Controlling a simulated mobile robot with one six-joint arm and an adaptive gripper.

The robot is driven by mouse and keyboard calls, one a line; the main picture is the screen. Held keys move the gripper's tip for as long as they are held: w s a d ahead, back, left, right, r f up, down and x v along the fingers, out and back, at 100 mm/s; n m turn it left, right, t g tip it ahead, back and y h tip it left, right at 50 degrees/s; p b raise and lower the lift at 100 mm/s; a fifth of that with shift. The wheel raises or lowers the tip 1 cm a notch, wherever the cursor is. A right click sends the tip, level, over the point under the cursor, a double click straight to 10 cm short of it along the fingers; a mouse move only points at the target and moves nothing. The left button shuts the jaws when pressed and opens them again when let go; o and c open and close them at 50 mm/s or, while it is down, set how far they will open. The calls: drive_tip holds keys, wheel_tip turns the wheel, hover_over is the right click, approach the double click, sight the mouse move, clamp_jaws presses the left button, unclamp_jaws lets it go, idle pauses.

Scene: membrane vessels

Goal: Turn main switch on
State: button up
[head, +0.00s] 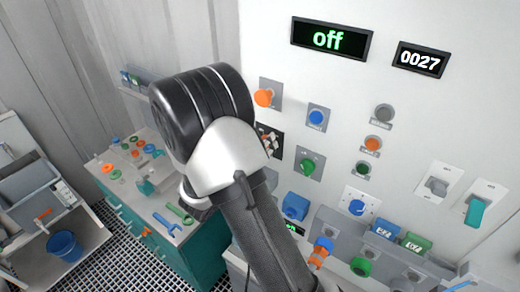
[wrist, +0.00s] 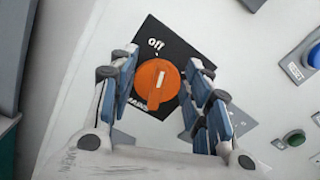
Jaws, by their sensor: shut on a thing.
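The main switch (wrist: 158,90) is a round orange knob with a white mark, on a black plate (wrist: 180,48) lettered "off" at its top. The mark stands nearly upright, toward the "off" lettering. My gripper (wrist: 164,74) has its blue-padded fingers on either side of the knob and is shut on it.
A smaller display (head: 420,60) reads "0027". Close by are an orange knob (head: 263,97), a blue button (head: 316,117) and a green knob (head: 308,166). A workbench (head: 120,208) with loose parts and a blue bucket (head: 64,246) are at the left.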

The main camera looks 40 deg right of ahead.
drive_tip(key=m+b, duration=0.4)
drive_tip(key=b, duration=0.1)
drive_tip(key=s+m+b, duration=0.1)
drive_tip(key=m+b, duration=0.3)
drive_tip(key=b, duration=0.1)
drive_tip(key=m+b, duration=0.4)
drive_tip(key=b, duration=0.2)
drive_tip(key=shift+s+d+f+m, duration=0.15)
drive_tip(key=shift+s+d+m, duration=0.1)
drive_tip(key=shift+m, duration=0.05)
drive_tip(key=o, duration=1)
drive_tip(key=v, duration=1.2)
